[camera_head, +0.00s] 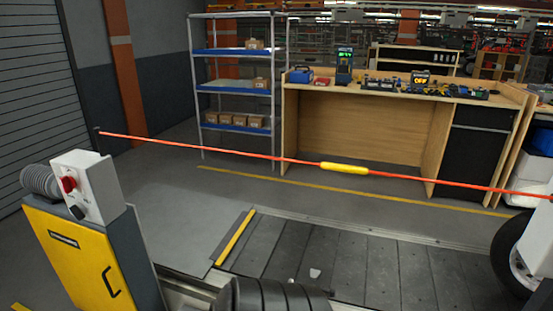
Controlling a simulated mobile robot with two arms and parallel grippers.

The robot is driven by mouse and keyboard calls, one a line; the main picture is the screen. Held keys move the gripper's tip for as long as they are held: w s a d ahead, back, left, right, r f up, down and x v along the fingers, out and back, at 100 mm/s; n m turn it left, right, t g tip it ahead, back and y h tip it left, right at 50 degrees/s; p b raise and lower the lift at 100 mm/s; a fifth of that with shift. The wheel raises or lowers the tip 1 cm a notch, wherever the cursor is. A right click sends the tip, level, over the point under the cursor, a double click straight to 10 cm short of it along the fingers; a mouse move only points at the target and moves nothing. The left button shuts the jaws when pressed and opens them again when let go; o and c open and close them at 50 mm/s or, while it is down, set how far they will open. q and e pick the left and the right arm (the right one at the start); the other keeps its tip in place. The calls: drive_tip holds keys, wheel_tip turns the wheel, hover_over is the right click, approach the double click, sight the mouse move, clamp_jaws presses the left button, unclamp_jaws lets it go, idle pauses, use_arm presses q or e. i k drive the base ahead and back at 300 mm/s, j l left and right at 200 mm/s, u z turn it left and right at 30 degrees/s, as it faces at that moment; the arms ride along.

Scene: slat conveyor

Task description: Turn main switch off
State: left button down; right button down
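A white switch box (90,185) stands on top of a yellow and grey cabinet (75,260) at the left. A red rotary knob (68,184), which looks like the main switch, sits on the box's front face. A small black part (77,212) sits below the knob. The knob's exact setting is too small to tell. Neither of my grippers shows in the head view, and nothing is touching the knob.
An orange rope with a yellow sleeve (344,168) stretches across the view. Behind it stand a wooden workbench (360,91) and a blue-shelved rack (237,88) with boxes. Dark conveyor slats (350,262) lie in front. A wheel (515,255) is at the right.

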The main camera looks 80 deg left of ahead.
sight(68, 183)
drive_tip(key=u, duration=4)
